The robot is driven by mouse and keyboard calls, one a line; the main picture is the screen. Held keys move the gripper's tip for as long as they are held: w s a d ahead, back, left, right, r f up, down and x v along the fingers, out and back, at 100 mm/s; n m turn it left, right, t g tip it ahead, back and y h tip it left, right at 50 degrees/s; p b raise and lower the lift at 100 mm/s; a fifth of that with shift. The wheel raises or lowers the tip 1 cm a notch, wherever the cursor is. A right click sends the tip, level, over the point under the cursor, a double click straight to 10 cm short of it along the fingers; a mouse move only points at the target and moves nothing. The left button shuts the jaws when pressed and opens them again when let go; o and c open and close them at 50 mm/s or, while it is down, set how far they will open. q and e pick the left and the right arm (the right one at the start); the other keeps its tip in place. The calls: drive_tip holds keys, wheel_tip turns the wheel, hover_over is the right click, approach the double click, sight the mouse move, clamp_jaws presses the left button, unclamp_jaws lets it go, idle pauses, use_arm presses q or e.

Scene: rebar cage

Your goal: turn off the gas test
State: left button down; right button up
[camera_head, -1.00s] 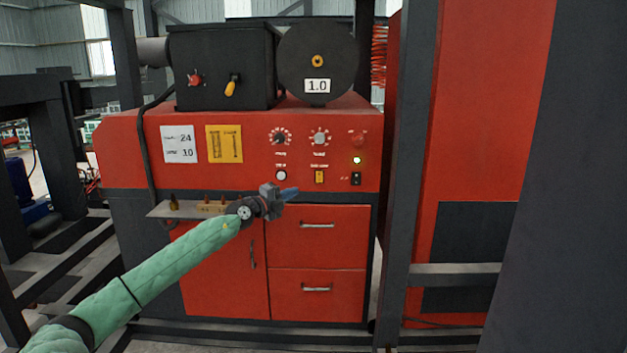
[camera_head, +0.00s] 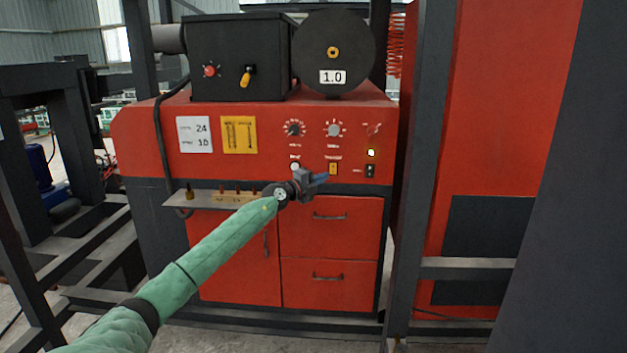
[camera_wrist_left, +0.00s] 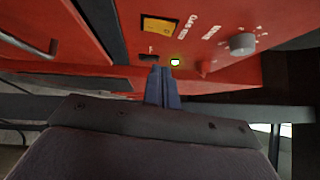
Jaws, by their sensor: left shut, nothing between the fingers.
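The red machine's front panel (camera_head: 270,145) carries a small yellow switch (camera_head: 333,168). In the left wrist view the yellow switch (camera_wrist_left: 160,27) has a label beside it that appears to read gas test. A black switch (camera_head: 370,171) sits to its right, below a glowing lamp (camera_head: 371,153); the lamp also shows in the left wrist view (camera_wrist_left: 175,62). My left gripper (camera_head: 320,179) is shut and empty, its blue fingertips just below and left of the yellow switch in the head view. In the wrist view the fingertips (camera_wrist_left: 163,72) point toward the panel; contact cannot be told. My right gripper is out of view.
Two dials (camera_head: 334,130) sit above the switches. A narrow shelf (camera_head: 210,201) with small fittings juts out at lower left. Drawers (camera_head: 328,240) lie below the panel. A dark post (camera_head: 420,170) stands close on the right.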

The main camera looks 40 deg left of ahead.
sight(335, 167)
use_arm(q)
drive_tip(key=w, duration=0.2)
drive_tip(key=w+a+p, duration=0.1)
drive_tip(key=w, duration=0.2)
drive_tip(key=shift+w+a+r, duration=0.2)
drive_tip(key=shift+w+r, duration=0.1)
drive_tip(key=shift+r, duration=0.1)
drive_tip(key=shift+w, duration=0.15)
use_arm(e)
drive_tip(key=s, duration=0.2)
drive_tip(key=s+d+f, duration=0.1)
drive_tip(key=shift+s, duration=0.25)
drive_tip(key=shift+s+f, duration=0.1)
use_arm(q)
drive_tip(key=shift+a, duration=0.1)
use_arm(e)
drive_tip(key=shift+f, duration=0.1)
